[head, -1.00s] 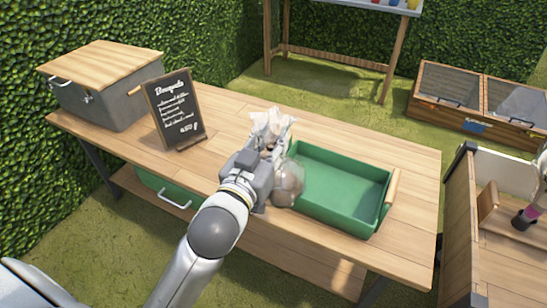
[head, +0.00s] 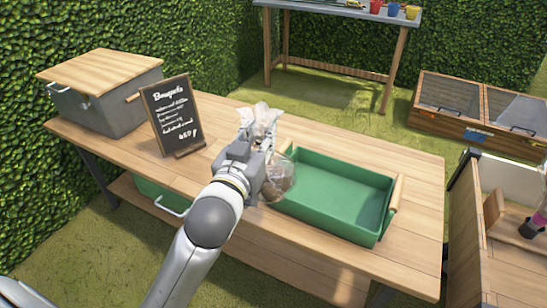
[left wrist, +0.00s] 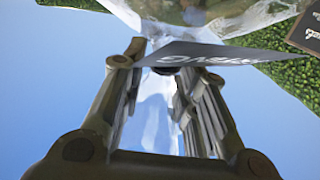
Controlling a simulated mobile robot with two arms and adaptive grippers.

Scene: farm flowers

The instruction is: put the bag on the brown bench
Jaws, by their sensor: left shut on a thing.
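The clear plastic bag (head: 280,178) has brown contents and a pale crumpled top. My left gripper (head: 262,152) is shut on its upper part. The bag hangs upright at the left end of the green tray, over the brown wooden bench (head: 325,248); I cannot tell whether it touches the bench top. In the left wrist view the bag (left wrist: 205,14) shows at the top edge, beyond the gripper's fingers (left wrist: 160,75), with pale clear film between them. My gripper hides part of the bag in the head view. My right gripper is not in view.
The green tray (head: 345,178) is empty. A chalkboard sign (head: 172,115) and a grey box with a wooden lid (head: 102,80) stand at the bench's left. The front right of the bench top is clear. A wooden planter (head: 465,200) stands close at the right.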

